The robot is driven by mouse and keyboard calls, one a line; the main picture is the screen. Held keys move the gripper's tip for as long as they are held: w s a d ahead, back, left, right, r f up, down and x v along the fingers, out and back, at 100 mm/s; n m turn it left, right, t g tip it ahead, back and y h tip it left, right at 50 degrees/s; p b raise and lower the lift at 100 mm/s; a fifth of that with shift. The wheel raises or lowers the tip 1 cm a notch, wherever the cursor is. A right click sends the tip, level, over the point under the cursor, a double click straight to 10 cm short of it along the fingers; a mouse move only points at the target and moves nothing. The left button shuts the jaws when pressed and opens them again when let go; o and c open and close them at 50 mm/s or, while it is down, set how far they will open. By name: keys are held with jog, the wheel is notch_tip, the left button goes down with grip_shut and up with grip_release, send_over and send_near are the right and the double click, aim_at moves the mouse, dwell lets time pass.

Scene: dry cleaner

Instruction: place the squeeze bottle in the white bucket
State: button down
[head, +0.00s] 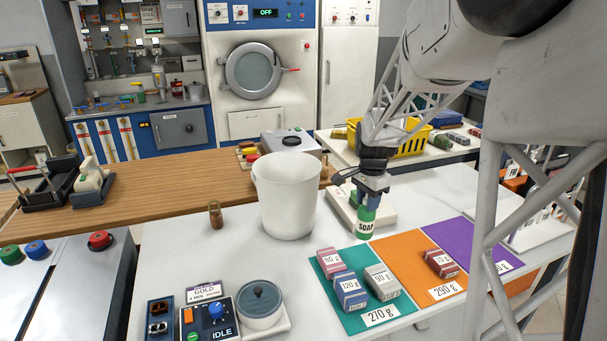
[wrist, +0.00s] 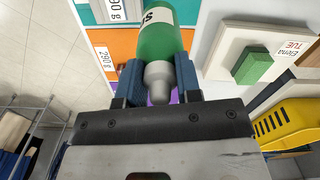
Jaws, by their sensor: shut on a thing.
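The squeeze bottle is green with a white label reading SOAP (head: 366,222). My gripper (head: 370,186) is shut on it near its top, right of the white bucket. In the wrist view the green bottle (wrist: 168,42) sits between the two blue fingers of my gripper (wrist: 158,80), its pale grey nozzle pointing back toward the palm. The white bucket (head: 287,205) stands upright on the white table, its inside mostly hidden by its front wall. The bottle is apart from the bucket. I cannot tell whether the bottle's base touches the table.
Behind the bottle is a white block stand (head: 345,208). Green (head: 345,315), orange (head: 400,262) and purple (head: 470,240) mats with small labelled blocks lie in front and right. A small brown jar (head: 215,214) stands left of the bucket. A lidded pot (head: 260,302) is in front.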

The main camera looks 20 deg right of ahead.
notch_tip(320, 180, up, 16)
jog(key=w+a+n, duration=1)
jog(key=w+n, duration=0.4)
jog(key=w, duration=0.1)
jog(key=w+a+n, duration=0.9)
jog(key=w+n, duration=0.4)
jog(key=w, duration=0.1)
notch_tip(320, 180, down, 18)
jog(key=shift+f, duration=0.2)
jog(key=shift+f, duration=2.5)
jog(key=shift+f, duration=2.65)
